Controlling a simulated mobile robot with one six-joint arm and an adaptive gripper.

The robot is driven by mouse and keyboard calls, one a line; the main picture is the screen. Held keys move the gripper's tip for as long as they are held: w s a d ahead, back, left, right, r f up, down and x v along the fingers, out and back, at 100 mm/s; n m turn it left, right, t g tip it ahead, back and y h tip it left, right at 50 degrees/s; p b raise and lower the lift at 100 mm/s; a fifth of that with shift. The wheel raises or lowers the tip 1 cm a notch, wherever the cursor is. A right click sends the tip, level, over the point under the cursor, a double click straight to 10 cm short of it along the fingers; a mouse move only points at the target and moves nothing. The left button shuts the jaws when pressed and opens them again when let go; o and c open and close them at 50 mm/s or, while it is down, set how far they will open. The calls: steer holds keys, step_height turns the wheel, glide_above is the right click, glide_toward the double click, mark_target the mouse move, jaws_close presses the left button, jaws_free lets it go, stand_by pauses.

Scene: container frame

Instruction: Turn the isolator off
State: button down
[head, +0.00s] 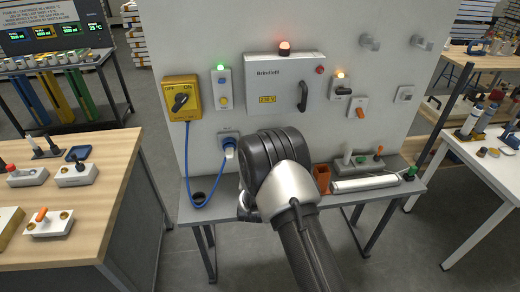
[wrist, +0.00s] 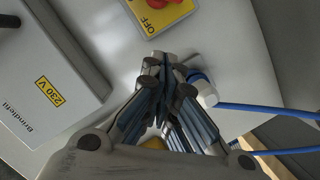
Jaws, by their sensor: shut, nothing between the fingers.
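The isolator (head: 180,98) is a yellow box with OFF and ON labels at the upper left of the upright panel. In the head view its dark rotary handle appears tilted toward ON. In the head view my own wrist hides the fingers.
A blue-and-white plug (head: 229,150) sits in a socket below the isolator; it shows beside my fingertips in the wrist view (wrist: 203,90). A blue cable (head: 188,165) hangs left. A wooden bench (head: 110,160) is at left.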

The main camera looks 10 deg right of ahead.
steer(key=w+d+f+b, duration=0.1)
steer(key=w+d+f, duration=0.1)
steer(key=w, duration=0.2)
steer(key=w+d+f+b, duration=0.1)
steer(key=w+d+f, duration=0.1)
steer(key=w, duration=0.3)
steer(key=shift+w+d+f, duration=0.25)
steer(key=shift+w+d, duration=0.05)
